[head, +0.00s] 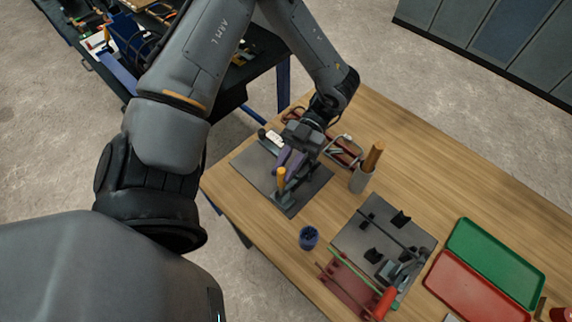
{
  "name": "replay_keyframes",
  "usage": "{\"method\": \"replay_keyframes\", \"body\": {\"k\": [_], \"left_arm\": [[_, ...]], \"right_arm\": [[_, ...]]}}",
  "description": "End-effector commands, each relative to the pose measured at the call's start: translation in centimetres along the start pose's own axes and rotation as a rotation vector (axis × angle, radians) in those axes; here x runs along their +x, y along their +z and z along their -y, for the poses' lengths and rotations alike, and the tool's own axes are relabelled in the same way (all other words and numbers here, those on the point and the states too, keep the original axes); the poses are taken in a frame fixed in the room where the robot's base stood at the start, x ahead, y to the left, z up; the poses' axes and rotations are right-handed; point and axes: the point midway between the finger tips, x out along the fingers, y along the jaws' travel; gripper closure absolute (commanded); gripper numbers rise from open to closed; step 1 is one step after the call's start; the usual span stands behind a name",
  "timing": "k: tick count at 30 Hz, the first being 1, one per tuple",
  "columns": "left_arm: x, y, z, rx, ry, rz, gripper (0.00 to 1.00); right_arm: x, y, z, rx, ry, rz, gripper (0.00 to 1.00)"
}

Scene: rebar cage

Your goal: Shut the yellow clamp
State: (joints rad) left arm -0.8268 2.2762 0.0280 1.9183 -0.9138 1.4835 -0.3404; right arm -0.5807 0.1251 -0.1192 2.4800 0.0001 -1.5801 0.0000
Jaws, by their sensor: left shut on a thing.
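The yellow clamp (281,182) shows as a short yellow handle standing up over a dark base on the dark grey mat (252,167), at the left end of the wooden table. My left gripper (287,163) reaches down over the mat from the far side, right at the clamp. It is shut on the clamp, with the contact partly hidden by the gripper. The clamp's jaw is too small and covered to make out. My right gripper is not in view.
A blue cup (308,238) is nearer. A second mat (350,237) holds dark parts. Green (497,262) and red (470,291) trays lie right.

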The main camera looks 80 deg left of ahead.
Motion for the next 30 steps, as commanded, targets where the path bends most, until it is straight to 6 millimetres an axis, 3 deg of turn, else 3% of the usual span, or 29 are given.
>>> {"method": "replay_keyframes", "body": {"k": [1, 2, 7, 20, 30], "left_arm": [[0.0, 0.1, 0.0, -0.001, -0.001, 0.003, 1.0], [0.0, 0.1, 0.0, -0.001, -0.001, 0.003, 0.76], [0.0, 0.1, 0.0, 0.0, -0.001, 0.002, 0.52], [-0.6, 0.1, 0.0, -0.001, 0.001, 0.002, 0.52], [-5.1, 0.1, 0.0, -0.005, 0.003, 0.006, 0.52]], "right_arm": [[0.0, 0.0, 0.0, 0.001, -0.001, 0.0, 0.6], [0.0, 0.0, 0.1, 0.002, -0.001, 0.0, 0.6], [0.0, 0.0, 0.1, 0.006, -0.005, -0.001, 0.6], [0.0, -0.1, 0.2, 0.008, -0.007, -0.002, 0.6], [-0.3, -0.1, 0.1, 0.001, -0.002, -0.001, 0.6]]}}
